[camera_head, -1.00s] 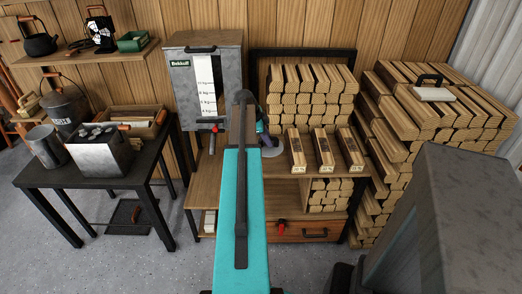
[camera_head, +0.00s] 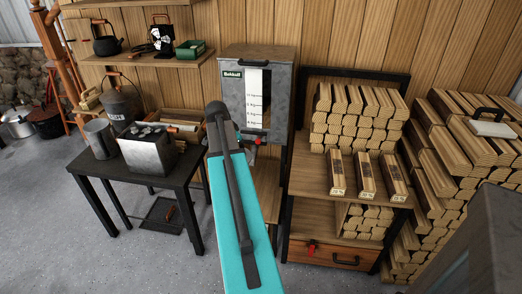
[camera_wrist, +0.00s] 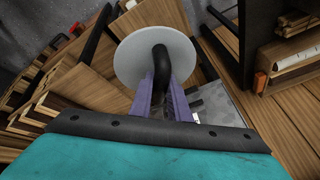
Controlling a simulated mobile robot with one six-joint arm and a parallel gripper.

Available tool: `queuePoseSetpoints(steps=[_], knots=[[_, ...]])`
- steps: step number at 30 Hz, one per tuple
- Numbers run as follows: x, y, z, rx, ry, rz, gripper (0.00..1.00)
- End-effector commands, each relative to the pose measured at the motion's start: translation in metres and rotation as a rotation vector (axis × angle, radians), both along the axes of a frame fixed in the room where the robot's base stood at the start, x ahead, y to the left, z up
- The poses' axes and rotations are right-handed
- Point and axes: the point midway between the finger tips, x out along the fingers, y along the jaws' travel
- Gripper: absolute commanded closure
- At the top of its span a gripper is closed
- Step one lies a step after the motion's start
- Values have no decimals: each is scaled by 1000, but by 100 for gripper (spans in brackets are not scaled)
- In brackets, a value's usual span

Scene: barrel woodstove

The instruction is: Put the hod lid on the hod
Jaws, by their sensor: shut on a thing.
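The hod lid (camera_wrist: 126,62) is a pale grey disc with a black curved handle, seen in the wrist view. My gripper (camera_wrist: 163,92), with purple fingers, is shut on that handle and holds the lid out in front of it. In the head view my arm hides the gripper and the lid. A dark bucket with lettering and a raised bail handle, apparently the hod (camera_head: 119,112), stands at the back left of the black table (camera_head: 98,168). Its top is hard to make out at this size. The lid is apart from it.
A grey metal box (camera_head: 147,152), a small pail (camera_head: 100,139) and a wooden tray (camera_head: 186,124) crowd the table. A wall shelf (camera_head: 135,57) hangs above. A grey cabinet (camera_head: 283,65) and wood rack (camera_head: 345,203) stand right. Open floor lies in front.

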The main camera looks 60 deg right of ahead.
Motion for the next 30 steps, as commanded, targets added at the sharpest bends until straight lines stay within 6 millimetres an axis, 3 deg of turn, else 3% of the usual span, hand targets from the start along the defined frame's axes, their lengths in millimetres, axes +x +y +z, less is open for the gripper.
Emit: queuePoseSetpoints(steps=[1,6,15,24,30], knots=[[12,18,5,-1,-2,57,100],[50,69,19,-1,-2,253,100],[106,169,44,-1,-2,610,100],[143,276,70,-1,-1,975,100],[158,351,87,-1,-2,1225,100]])
